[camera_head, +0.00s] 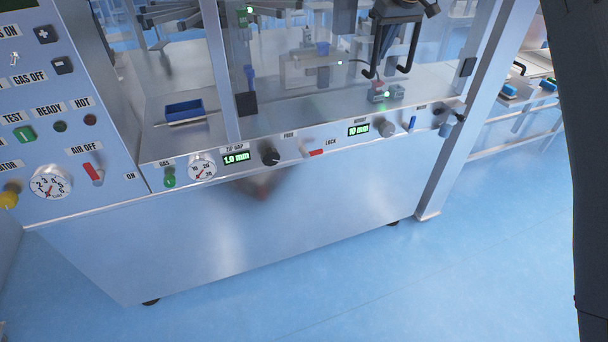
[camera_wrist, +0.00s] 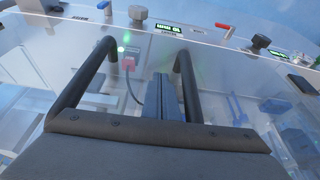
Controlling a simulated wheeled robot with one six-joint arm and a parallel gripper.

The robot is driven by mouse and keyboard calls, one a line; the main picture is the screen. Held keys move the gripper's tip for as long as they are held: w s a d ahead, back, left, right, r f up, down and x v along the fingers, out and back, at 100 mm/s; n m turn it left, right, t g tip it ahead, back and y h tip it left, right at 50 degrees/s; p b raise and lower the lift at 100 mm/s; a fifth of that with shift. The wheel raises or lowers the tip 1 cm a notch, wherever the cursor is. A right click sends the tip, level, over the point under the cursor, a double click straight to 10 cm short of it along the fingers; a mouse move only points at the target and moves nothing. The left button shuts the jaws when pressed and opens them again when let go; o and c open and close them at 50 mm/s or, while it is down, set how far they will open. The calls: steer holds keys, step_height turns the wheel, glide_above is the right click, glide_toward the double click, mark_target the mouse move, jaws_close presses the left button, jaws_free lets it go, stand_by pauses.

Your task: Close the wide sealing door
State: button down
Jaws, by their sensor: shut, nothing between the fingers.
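The sealing station's wide clear front (camera_head: 290,35) spans between a metal upright on the left and a thick post on the right. Its panel is so transparent that I cannot tell how far the door stands open. My gripper (camera_head: 389,66) is at the upper right of this front, above the metal sill, its dark hooked parts pointing down. In the wrist view my gripper (camera_wrist: 160,88) looks down past its dark bars towards the control strip, with nothing held. It is shut. I cannot tell whether it touches the door.
Below the front runs a control strip (camera_head: 330,145) with knobs, a red lock switch (camera_head: 316,153) and green displays. A small block with a green light (camera_head: 386,93) stands under my gripper. A blue tray (camera_head: 184,110) sits at the left. The blue floor (camera_head: 400,290) ahead is clear.

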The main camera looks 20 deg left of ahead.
steer(key=shift+w+a+r, duration=0.25)
steer(key=shift+w+r, duration=0.1)
steer(key=shift+r, duration=0.05)
steer(key=s+d+r+b, duration=0.2)
steer(key=s+d+r, duration=0.4)
steer(key=s+r, duration=0.15)
steer(key=s+d+f+m+h, duration=0.2)
steer(key=s+d+f+m, duration=0.3)
steer(key=s+d+f, duration=0.8)
steer(key=s+d+f+m, duration=0.1)
steer(key=s+d+f, duration=0.2)
steer(key=s, duration=0.5)
steer(key=s+d+f+m+g, duration=0.1)
steer(key=s+d+f, duration=0.3)
steer(key=s, duration=0.4)
steer(key=s+d+f+m+g+h, duration=0.1)
steer(key=s+d+f, duration=0.3)
steer(key=s, duration=0.4)
steer(key=shift+s+d+f+m, duration=0.25)
steer(key=shift+s+m, duration=0.1)
steer(key=shift+m, duration=0.05)
